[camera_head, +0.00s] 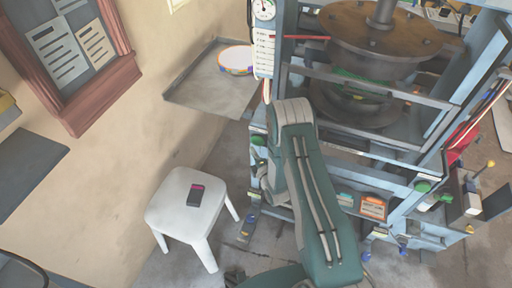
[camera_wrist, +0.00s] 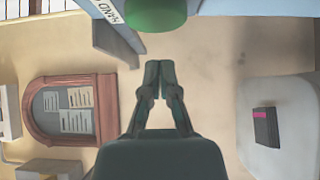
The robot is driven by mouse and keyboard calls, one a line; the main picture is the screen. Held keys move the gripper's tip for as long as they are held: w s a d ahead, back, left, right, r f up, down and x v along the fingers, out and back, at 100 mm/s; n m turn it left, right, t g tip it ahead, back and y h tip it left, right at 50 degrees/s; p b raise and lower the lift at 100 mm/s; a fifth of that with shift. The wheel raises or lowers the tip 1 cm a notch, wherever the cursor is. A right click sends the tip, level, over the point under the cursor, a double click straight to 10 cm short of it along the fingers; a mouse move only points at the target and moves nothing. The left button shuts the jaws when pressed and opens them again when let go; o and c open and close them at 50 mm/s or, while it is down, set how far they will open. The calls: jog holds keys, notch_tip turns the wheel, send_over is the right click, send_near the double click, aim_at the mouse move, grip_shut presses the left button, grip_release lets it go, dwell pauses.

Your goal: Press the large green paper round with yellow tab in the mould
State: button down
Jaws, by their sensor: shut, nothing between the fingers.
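The press (camera_head: 281,60) is a pale blue frame with a round brown upper plate (camera_head: 385,35) over a round grey lower mould (camera_head: 360,108). A strip of green (camera_head: 352,78) shows between them, probably the green paper round; I see no yellow tab on it. My gripper (camera_wrist: 158,66) shows in the wrist view with its fingertips together and nothing between them. A round green knob-like thing (camera_wrist: 156,12) is beyond the fingertips at the top of that view, apart from them as far as I can tell. In the head view my arm hides the gripper.
A white stool (camera_head: 186,205) with a dark phone-like object (camera_head: 195,194) stands left of my arm. A red lever (camera_head: 305,38) juts from the press's left side. Floor is open near the stool.

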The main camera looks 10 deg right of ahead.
aim_at(257, 141)
jog(key=shift+w+d, duration=0.8)
jog(key=shift+w, duration=0.3)
